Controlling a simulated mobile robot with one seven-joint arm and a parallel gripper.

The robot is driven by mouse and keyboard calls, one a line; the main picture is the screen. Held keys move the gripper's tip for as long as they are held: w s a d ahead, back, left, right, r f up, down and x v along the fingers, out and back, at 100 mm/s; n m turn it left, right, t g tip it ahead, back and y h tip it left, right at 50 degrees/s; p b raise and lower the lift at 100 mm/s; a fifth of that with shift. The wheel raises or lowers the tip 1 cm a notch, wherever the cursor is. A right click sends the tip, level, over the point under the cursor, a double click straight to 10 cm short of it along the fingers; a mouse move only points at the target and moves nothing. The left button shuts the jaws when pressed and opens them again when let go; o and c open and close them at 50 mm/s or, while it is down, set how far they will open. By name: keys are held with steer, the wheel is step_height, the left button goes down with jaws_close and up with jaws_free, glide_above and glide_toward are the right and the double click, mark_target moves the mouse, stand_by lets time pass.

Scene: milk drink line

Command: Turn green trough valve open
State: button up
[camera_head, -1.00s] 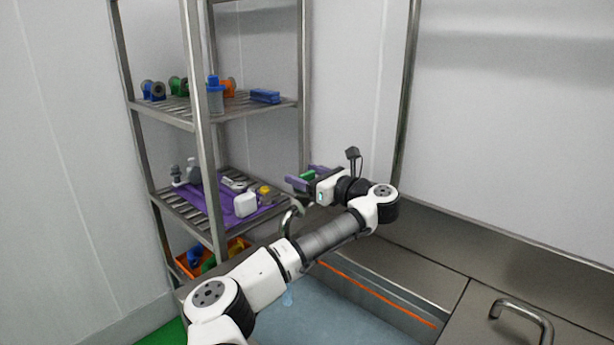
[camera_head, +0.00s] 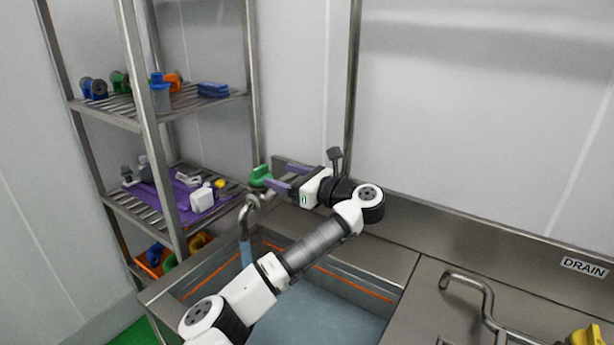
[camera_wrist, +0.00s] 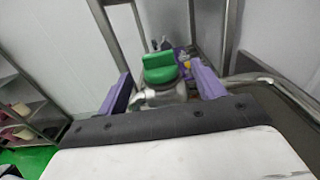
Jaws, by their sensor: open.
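The green valve handle (camera_head: 261,176) sits on top of a metal tap at the back left corner of the trough (camera_head: 330,318). The tap's spout (camera_head: 247,207) curves down over the trough, with a blue stream (camera_head: 246,252) below it. My gripper (camera_head: 276,176) is open, with its purple fingers pointing left at the handle. In the wrist view the green handle (camera_wrist: 160,68) stands between and just beyond the two purple fingertips of my gripper (camera_wrist: 160,82). I see no clear contact. My arm hides part of the trough.
A metal shelf rack (camera_head: 140,120) with several coloured parts stands at the left, close behind the tap. A second bent pipe (camera_head: 482,290) and a yellow handle (camera_head: 585,338) are at the lower right, near a DRAIN label (camera_head: 583,266).

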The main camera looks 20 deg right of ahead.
steer(key=p+v, duration=0.5)
steer(key=v, duration=0.1)
steer(key=shift+s, duration=0.15)
stand_by(0.4)
